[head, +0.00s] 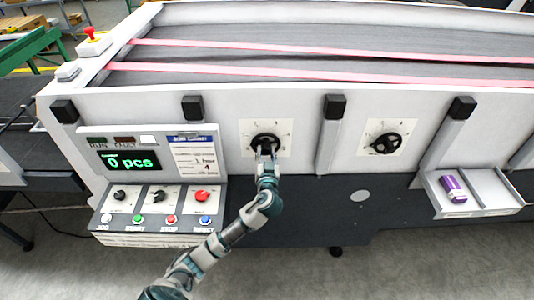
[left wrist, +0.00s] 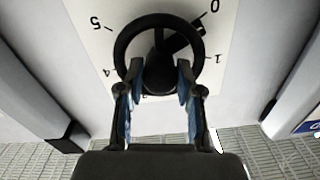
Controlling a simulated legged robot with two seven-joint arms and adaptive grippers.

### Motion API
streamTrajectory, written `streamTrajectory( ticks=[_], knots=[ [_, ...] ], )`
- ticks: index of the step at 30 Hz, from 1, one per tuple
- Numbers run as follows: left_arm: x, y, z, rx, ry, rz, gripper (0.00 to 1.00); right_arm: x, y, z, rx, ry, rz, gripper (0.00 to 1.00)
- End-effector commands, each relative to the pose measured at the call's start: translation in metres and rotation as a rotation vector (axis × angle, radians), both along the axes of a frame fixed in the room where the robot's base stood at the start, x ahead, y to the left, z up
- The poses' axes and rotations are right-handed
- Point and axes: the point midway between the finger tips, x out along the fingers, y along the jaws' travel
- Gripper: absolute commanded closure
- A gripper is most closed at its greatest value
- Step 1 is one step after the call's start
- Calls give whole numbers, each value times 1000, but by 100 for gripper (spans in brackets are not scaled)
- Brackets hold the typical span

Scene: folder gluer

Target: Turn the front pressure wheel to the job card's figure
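A black pressure wheel (head: 266,141) sits on a white dial plate on the machine's front. In the left wrist view the wheel (left wrist: 120,45) shows a dark spoke toward the upper right, between the figures 0 and 1; 4 and 5 are at its left. My left gripper (head: 266,153) is at this wheel. In the left wrist view its two blue-padded fingers (left wrist: 161,80) stand apart on either side of the hub, over the lower rim; firm contact is not clear. The job card (head: 194,157) carries small print and a figure that looks like 4. My right gripper is out of view.
A second black wheel (head: 387,143) is farther right. A tray (head: 480,207) holds a purple object (head: 453,189) at right. Black-capped posts flank the wheel.

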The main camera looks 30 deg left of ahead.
Motion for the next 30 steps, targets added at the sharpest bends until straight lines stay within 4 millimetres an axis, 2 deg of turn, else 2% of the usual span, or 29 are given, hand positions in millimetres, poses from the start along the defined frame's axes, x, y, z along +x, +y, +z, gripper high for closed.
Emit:
streamTrajectory(
  ticks=[1, 5, 12, 15, 24, 30],
  knots=[
    [1, -7, 1, -4, -5, -27, 100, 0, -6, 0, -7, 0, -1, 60],
    [1, -6, 0, -5, -7, -32, 100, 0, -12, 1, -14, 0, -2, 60],
    [1, -5, 1, 40, 24, -25, 100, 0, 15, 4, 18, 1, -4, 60],
    [1, -4, 1, 87, 54, -23, 100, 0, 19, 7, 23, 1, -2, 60],
    [1, -3, 2, 292, 185, -25, 100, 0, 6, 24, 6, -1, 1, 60],
    [1, -2, 2, 445, 280, -23, 100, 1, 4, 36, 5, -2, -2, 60]
  ],
)
